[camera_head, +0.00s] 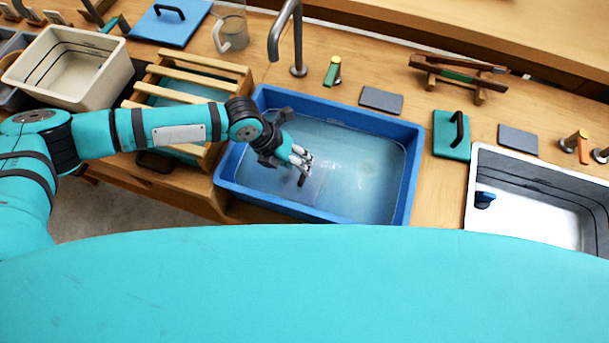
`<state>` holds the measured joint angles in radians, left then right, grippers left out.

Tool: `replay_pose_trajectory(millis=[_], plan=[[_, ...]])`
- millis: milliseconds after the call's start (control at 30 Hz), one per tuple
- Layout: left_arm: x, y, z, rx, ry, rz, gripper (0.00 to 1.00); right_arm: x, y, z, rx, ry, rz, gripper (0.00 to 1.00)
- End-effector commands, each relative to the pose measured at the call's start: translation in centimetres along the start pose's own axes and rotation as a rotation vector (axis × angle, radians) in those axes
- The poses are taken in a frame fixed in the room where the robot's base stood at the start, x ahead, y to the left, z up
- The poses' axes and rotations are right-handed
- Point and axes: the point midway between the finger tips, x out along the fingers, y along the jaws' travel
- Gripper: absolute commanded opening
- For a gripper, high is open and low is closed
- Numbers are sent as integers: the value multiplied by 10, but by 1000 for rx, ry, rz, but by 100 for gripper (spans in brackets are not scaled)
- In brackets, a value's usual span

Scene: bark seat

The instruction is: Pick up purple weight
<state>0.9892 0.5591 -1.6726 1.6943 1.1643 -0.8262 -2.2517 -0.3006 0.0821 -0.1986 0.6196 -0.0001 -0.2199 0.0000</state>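I cannot make out a purple weight in this view. My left gripper (301,166) reaches in from the left and hangs over the blue tub (232,192), its fingers pointing down toward the water (355,165). The fingers are small and partly overlap, so their opening and anything between them are unclear. Whether the tips touch the water is also unclear. My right gripper is not in view.
A tap (298,40) stands behind the tub. A white bin (488,160) at right holds a small dark blue object (484,199). A slatted wooden rack (200,75) and a cream bin (112,78) stand at left. Teal (451,134) and blue (170,22) handled lids lie on the counter.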

Motion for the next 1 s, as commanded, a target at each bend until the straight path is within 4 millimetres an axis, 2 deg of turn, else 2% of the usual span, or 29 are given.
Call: replay_pose_trajectory(millis=[200,333,633,933,1000], plan=[[28,-2,-3,0,4,0,41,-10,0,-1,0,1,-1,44],[46,0,-3,-1,3,0,41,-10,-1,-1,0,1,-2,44],[51,1,-2,-1,1,1,41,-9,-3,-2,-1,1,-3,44],[51,1,-2,-1,1,0,2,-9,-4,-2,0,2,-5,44],[51,1,-2,-1,1,1,0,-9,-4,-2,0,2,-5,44]])
